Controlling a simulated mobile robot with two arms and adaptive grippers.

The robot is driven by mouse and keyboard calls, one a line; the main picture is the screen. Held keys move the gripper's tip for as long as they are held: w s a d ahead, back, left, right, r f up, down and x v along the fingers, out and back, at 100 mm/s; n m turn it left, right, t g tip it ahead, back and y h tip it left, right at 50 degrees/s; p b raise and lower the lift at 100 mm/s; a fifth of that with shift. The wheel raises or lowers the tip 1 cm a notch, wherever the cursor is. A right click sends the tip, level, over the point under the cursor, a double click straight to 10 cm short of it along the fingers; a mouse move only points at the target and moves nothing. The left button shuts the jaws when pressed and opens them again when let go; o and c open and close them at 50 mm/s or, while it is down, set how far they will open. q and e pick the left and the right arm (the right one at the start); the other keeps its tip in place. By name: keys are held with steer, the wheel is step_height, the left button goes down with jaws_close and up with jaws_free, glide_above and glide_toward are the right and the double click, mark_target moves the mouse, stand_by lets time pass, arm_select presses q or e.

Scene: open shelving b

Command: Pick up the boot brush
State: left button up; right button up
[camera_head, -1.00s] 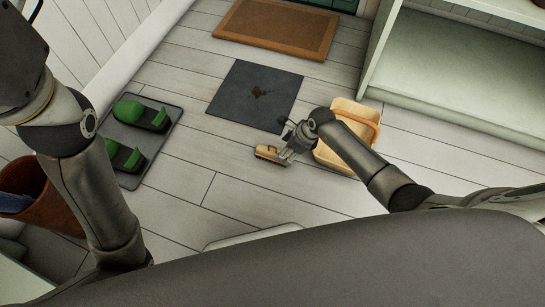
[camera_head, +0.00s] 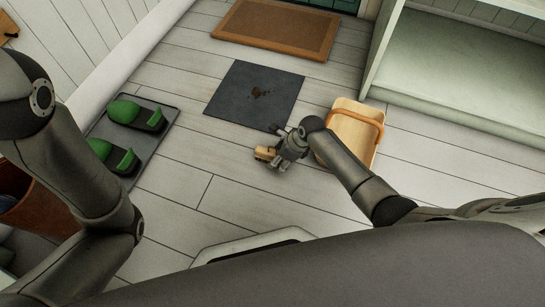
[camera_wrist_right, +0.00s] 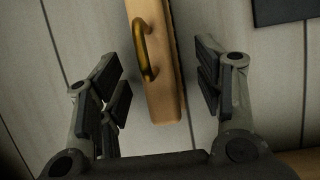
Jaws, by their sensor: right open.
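The boot brush (camera_head: 265,153) lies on the plank floor in the head view, partly hidden by my right gripper (camera_head: 276,161). In the right wrist view the brush (camera_wrist_right: 158,95) is a long wooden block with a brass-coloured handle on one side; its upper end is cut off by the frame. My right gripper (camera_wrist_right: 160,85) is open, with its fingers on either side of the brush's near end and visible gaps at both sides. My left arm shows at the left of the head view, but its gripper is out of the picture.
A wooden caddy (camera_head: 352,128) with an orange-brown handle stands right of the gripper. A dark mat (camera_head: 240,82) lies behind the brush. Green shoes rest on a grey tray (camera_head: 162,146) at left. White shelving (camera_head: 470,75) stands at back right. The floor left of the brush is clear.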

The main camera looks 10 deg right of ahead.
steer(key=c, duration=1.1)
steer(key=shift+r, duration=0.1)
